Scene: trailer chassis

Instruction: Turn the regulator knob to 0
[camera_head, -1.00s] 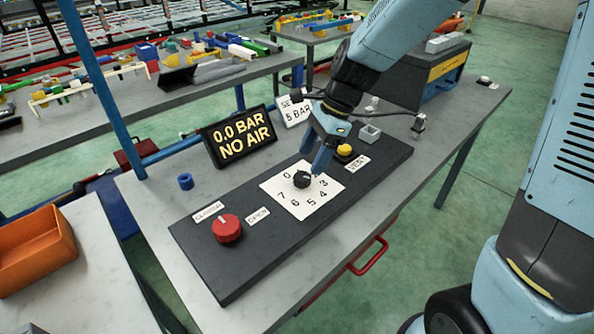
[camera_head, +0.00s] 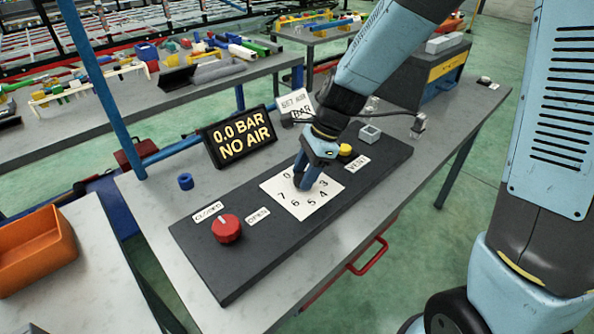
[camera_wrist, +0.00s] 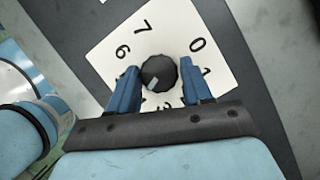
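The regulator knob (camera_wrist: 159,72) is round and black with a ridged edge. It sits in the middle of a white number dial (camera_wrist: 102,53) on a dark panel. A small pale mark on the knob points toward the bottom of the wrist view, away from the 0, which is at the upper right. The lower numbers are partly hidden. My gripper (camera_wrist: 158,80) is open, with one blue finger on each side of the knob and a gap visible beside each.
A red knob (camera_head: 227,228) stands between CLOSED and OPEN labels. A yellow button (camera_head: 346,152) by the VENT label is close behind my gripper. A display (camera_head: 239,137) reads 0.0 BAR NO AIR. A white sign (camera_head: 296,107) stands behind the panel, partly covered by my arm.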

